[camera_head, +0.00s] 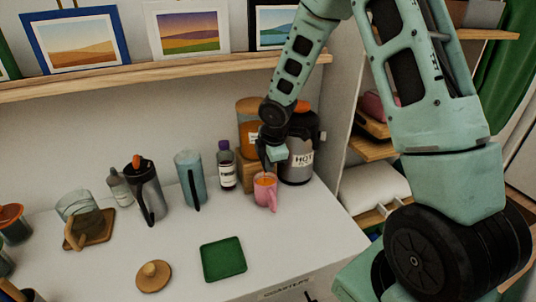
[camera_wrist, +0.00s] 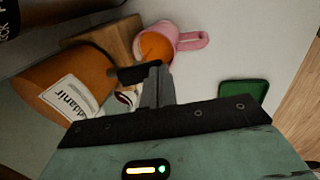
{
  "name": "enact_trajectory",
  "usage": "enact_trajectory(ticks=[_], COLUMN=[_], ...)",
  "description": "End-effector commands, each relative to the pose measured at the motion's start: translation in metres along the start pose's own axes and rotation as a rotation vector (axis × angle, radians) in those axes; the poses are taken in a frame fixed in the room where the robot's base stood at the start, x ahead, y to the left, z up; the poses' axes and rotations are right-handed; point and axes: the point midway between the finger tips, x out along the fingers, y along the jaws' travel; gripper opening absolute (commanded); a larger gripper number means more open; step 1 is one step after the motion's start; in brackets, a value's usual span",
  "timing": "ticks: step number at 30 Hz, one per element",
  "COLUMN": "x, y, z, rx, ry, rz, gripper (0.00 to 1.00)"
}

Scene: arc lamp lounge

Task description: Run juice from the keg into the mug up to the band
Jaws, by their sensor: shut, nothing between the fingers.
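The keg (camera_head: 248,132) is an amber cylinder on a wooden stand against the wall. In the wrist view the keg (camera_wrist: 85,72) shows a white label and a dark tap (camera_wrist: 132,74). The pink mug (camera_head: 264,193) stands upright below the tap side of the keg. It holds orange juice, seen also in the mug in the wrist view (camera_wrist: 190,41). My gripper (camera_head: 268,160) is shut and empty, with its fingertips (camera_wrist: 157,72) close by the tap; I cannot tell whether they touch it. The band on the mug cannot be made out.
A dark "HOT" dispenser (camera_head: 299,160) stands right of the keg. A green coaster (camera_head: 223,260) and wooden lid (camera_head: 153,277) lie in front. A picture shelf (camera_head: 160,72) runs above.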

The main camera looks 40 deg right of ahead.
Motion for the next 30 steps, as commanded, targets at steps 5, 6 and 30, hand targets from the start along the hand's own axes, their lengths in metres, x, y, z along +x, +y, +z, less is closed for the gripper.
enact_trajectory(ticks=[5,6,30], x=[0.000,0.000,-0.011], y=[0.000,0.000,0.003], z=[0.000,0.000,0.000], rx=[0.000,0.000,0.000], ry=[0.000,0.000,0.000], rz=[0.000,0.000,0.000], gripper=[0.00,0.00,0.00])
